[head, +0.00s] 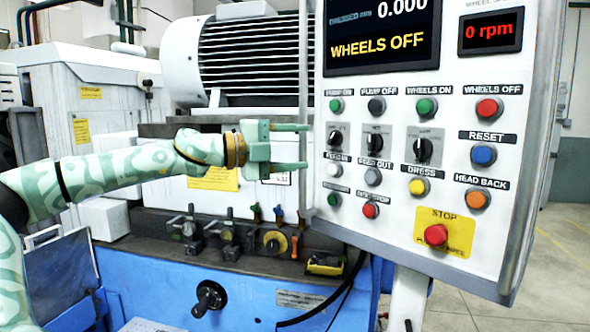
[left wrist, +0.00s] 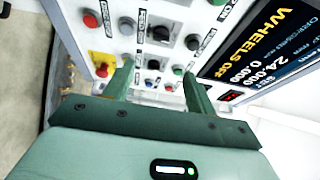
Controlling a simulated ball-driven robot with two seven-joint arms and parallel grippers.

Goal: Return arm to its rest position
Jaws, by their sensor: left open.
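My left arm comes in from the left in the head view, patterned pale green. Its left gripper (head: 306,147) is open and empty, fingers pointing right, just left of the control panel (head: 450,150). In the left wrist view the two fingers (left wrist: 158,82) stand apart, with the panel's buttons and knobs beyond them. I cannot tell the exact gap between fingertips and panel. The panel display (head: 380,35) reads WHEELS OFF, and the smaller readout (head: 490,30) shows 0 rpm. My right gripper is not in view.
The blue machine base (head: 160,285) with valves, levers and a black handwheel (head: 209,298) lies below the arm. A white finned motor (head: 250,55) stands behind. The red stop button (head: 436,235) is low on the panel. Open floor (head: 560,270) shows at the right.

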